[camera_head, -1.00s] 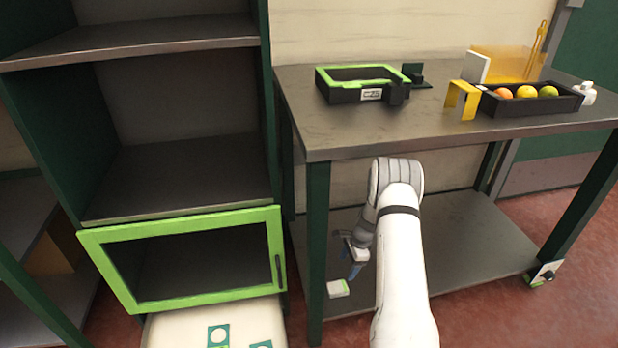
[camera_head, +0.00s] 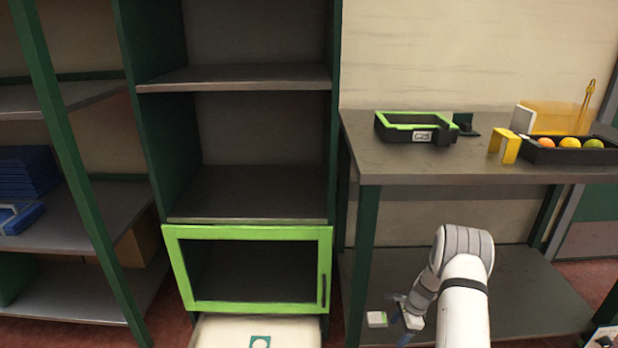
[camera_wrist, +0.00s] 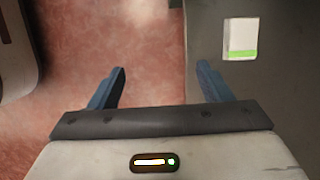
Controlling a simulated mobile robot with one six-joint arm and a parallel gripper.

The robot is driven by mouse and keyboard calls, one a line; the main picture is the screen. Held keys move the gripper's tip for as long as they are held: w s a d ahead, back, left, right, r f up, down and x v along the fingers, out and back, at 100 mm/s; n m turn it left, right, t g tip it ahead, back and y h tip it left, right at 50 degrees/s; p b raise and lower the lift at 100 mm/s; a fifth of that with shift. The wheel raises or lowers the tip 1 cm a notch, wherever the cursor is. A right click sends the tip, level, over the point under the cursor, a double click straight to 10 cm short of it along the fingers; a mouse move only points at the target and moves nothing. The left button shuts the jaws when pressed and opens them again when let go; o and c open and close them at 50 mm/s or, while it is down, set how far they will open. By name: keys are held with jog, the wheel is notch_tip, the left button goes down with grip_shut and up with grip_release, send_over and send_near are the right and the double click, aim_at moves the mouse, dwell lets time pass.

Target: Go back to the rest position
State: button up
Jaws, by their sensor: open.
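My gripper (camera_wrist: 160,88) is open and empty in the wrist view, with its two blue fingers apart above the reddish floor. In the head view my gripper (camera_head: 404,325) is low, in front of the right table's lower shelf, and partly hidden by my arm. A small white and green block (camera_wrist: 241,38) lies on a grey surface to the right of the fingers. It also shows in the head view (camera_head: 377,319), just left of my gripper and apart from it.
The table (camera_head: 420,172) holds a green-rimmed black tray (camera_head: 388,131), a yellow bracket (camera_head: 511,148) and a black tray (camera_head: 535,155) with orange, yellow and green fruit. A cabinet with a green-framed door (camera_head: 250,232) stands left, above a pale drawer (camera_head: 225,332). Blue crates (camera_head: 28,170) sit far left.

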jog(key=s+a+r+n+p, duration=0.25)
jog(key=r+p, duration=0.25)
jog(key=r, duration=0.9)
jog(key=s+a+r+n+h+p, duration=0.1)
jog(key=s+a+r+n+p, duration=0.2)
jog(key=r, duration=1.1)
jog(key=s+a+r+n+p, duration=0.25)
jog(key=r+p, duration=0.35)
jog(key=r, duration=0.8)
jog(key=s+a+r+n+t+h+p, duration=0.1)
jog(key=s+a+r+n+p, duration=0.2)
jog(key=s+r+n+p, duration=0.2)
jog(key=s+a+r+n+t+h+p, duration=0.1)
jog(key=s+a+r+n+p, duration=0.2)
jog(key=s+r+p, duration=0.7)
jog(key=s+r+n, duration=0.1)
jog(key=s+r, duration=0.4)
jog(key=r, duration=0.2)
jog(key=s+r+n, duration=0.1)
jog(key=s+r, duration=0.3)
jog(key=r, duration=0.3)
jog(key=shift+s+t+p, duration=0.3)
jog(key=shift+s+p, duration=0.1)
